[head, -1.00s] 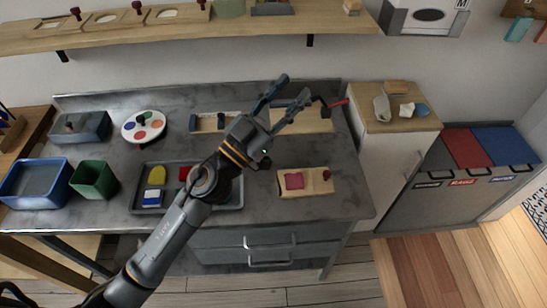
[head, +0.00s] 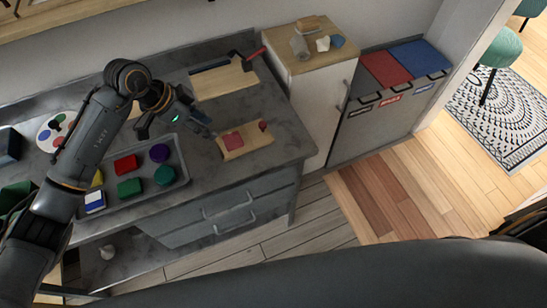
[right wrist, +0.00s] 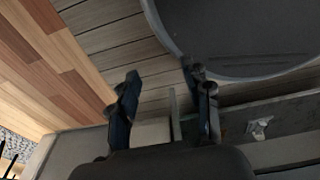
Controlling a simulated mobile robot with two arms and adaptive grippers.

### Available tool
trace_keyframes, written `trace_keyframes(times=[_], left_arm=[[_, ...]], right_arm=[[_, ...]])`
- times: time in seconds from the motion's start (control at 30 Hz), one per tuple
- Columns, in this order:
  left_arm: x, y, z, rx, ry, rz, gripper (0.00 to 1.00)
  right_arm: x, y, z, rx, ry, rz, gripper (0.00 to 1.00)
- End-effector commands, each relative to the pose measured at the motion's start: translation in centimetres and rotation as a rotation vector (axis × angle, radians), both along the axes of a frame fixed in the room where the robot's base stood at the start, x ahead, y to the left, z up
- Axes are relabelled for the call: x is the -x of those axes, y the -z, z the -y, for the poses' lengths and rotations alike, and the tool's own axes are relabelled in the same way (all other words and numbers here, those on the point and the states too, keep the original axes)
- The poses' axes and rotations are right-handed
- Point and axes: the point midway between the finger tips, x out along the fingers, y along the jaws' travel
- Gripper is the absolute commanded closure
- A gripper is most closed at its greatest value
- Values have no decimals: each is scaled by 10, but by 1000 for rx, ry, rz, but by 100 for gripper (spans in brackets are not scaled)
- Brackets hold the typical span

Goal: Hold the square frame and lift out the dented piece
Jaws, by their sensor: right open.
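The square frame (head: 256,147) is a light wooden block on the grey counter, near its front right part. A pinkish-red square piece (head: 233,140) sits in its left part; I cannot make out a dent. A dark red knob (head: 262,125) stands at its right end. My left gripper (head: 207,126) is just left of the frame in the head view, fingers toward it, apparently not touching it. I cannot tell how far its fingers are apart. My right gripper (right wrist: 160,80) shows in the right wrist view, open and empty, with floor and a drawer front beyond it.
A grey tray (head: 188,163) with several coloured blocks lies left of the frame. A wooden board (head: 225,80) lies behind it. A white cabinet (head: 312,110) with small objects and lidded bins (head: 385,105) stand to the right. Counter right of the frame is clear.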

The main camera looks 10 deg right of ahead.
Motion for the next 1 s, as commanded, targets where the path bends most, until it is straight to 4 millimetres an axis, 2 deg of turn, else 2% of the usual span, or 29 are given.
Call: trace_keyframes(times=[0.17,0.27,0.4,0.47,0.6,0.8,0.9,1.0], left_arm=[[0,0,1,3,1,0,62],[0,0,1,4,1,0,62],[0,0,1,4,2,1,62],[0,0,1,4,2,1,62],[0,0,1,5,2,1,62],[0,0,1,5,2,1,62],[0,0,1,5,2,1,62],[0,0,1,5,2,1,62]], right_arm=[[-70,-29,-26,-60,-24,201,51],[-117,-59,-45,-101,-39,351,51],[-176,-114,-70,-153,-55,558,51],[-198,-140,-79,-173,-58,646,51],[-242,-210,-97,-216,-58,848,51],[-283,-317,-113,-266,-38,1120,51],[-294,-364,-115,-282,-22,1230,51],[-300,-400,-116,-295,-6,1312,51]])
